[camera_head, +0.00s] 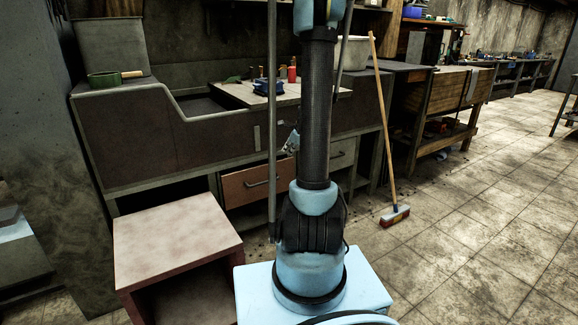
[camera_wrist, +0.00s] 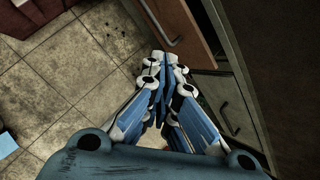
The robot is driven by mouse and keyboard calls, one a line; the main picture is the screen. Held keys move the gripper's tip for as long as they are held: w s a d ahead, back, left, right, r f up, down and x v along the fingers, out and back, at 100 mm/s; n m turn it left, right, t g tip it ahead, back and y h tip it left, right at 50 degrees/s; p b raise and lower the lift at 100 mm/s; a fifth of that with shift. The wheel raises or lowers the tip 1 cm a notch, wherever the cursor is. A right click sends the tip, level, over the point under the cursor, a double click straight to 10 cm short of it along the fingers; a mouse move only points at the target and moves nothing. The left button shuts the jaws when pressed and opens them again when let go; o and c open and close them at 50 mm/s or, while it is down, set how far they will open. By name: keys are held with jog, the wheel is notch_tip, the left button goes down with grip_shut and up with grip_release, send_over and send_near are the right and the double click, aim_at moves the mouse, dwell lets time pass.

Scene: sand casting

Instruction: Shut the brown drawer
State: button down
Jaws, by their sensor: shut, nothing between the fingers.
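The brown drawer (camera_head: 246,186) is in the front of the dark workbench, left of my arm in the head view. It has a dark bar handle. In the wrist view the drawer front (camera_wrist: 168,12) shows at the top with its handle, and it appears to stand out from the cabinet, with a dark gap behind it. How far it is open is hard to tell. My gripper (camera_wrist: 167,58) is shut and empty, its fingertips close to the near end of the drawer front. Contact cannot be told. In the head view my gripper is mostly hidden behind my arm.
A grey drawer (camera_wrist: 227,118) with a handle is beside the brown one. A pinkish box-like stand (camera_head: 175,236) is at the front left. A broom (camera_head: 385,130) leans on the bench at right. Open tiled floor (camera_head: 480,235) lies to the right.

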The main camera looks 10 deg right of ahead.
jog(key=w+d+f+m+t, duration=0.2)
jog(key=w+d+f+m, duration=0.6)
jog(key=w+f, duration=0.2)
send_near(285, 166)
notch_tip(285, 166, down, 3)
jog(key=shift+w+a+m, duration=0.2)
jog(key=shift+w, duration=0.6)
jog(key=shift+w+a+m, duration=0.2)
jog(key=shift+w+a, duration=0.05)
jog(key=shift+w, duration=0.5)
jog(key=w, duration=0.2)
jog(key=w+a, duration=0.1)
jog(key=w, duration=0.1)
jog(key=shift+w+a, duration=0.25)
jog(key=shift+w, duration=0.3)
